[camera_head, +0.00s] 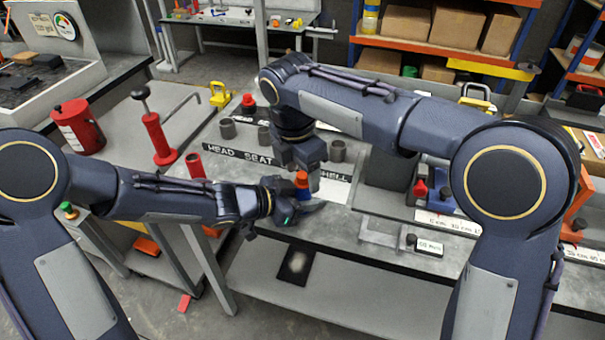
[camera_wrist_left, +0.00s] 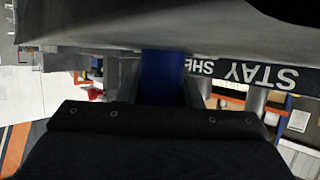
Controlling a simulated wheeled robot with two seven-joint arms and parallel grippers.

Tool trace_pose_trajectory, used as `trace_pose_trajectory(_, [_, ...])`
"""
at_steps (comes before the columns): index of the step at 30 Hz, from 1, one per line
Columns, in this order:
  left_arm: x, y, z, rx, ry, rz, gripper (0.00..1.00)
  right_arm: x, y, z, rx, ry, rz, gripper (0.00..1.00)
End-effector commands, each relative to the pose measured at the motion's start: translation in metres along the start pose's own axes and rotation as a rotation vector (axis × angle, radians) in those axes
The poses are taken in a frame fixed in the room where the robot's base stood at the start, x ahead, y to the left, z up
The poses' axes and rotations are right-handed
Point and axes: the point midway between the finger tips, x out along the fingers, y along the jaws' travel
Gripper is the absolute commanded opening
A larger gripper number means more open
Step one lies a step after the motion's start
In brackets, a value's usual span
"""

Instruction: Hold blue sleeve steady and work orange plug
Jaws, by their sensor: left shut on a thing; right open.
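The blue sleeve (camera_head: 305,192) stands upright over the bench edge, with the orange plug (camera_head: 302,178) at its top. My left gripper (camera_head: 298,205) is shut on the blue sleeve. In the left wrist view the sleeve (camera_wrist_left: 162,74) shows between the fingers; the plug is not visible there. My right gripper (camera_head: 300,166) points down just above the orange plug and is open. Its fingers partly hide the plug, and I cannot tell whether they touch it.
Grey cylinders (camera_head: 338,151) stand near a black-and-white label strip (camera_head: 237,153) on the bench. A grey angle bracket (camera_head: 385,235) lies to the right.

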Motion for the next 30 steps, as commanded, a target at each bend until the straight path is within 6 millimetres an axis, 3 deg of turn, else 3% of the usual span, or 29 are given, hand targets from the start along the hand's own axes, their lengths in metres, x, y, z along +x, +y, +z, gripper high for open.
trace_pose_trajectory(6, [0.000, 0.000, 0.000, 0.000, 0.000, 0.000, 0.08, 0.014, 0.000, 0.000, 0.001, 0.001, -0.001, 0.58])
trace_pose_trajectory(14, [0.000, 0.000, 0.000, 0.000, 0.000, 0.000, 0.08, 0.015, 0.000, 0.000, 0.001, 0.001, 0.000, 0.58])
trace_pose_trajectory(25, [0.000, 0.000, 0.000, 0.000, 0.000, 0.000, 0.08, 0.015, 0.000, 0.000, 0.001, 0.001, 0.000, 0.11])
trace_pose_trajectory(26, [0.000, 0.000, 0.000, 0.000, 0.000, 0.000, 0.08, 0.015, 0.000, 0.000, 0.001, 0.001, 0.000, 0.29])
trace_pose_trajectory(30, [0.000, 0.000, 0.000, 0.000, 0.000, 0.000, 0.08, 0.015, 0.000, 0.000, 0.001, 0.001, 0.000, 0.11])
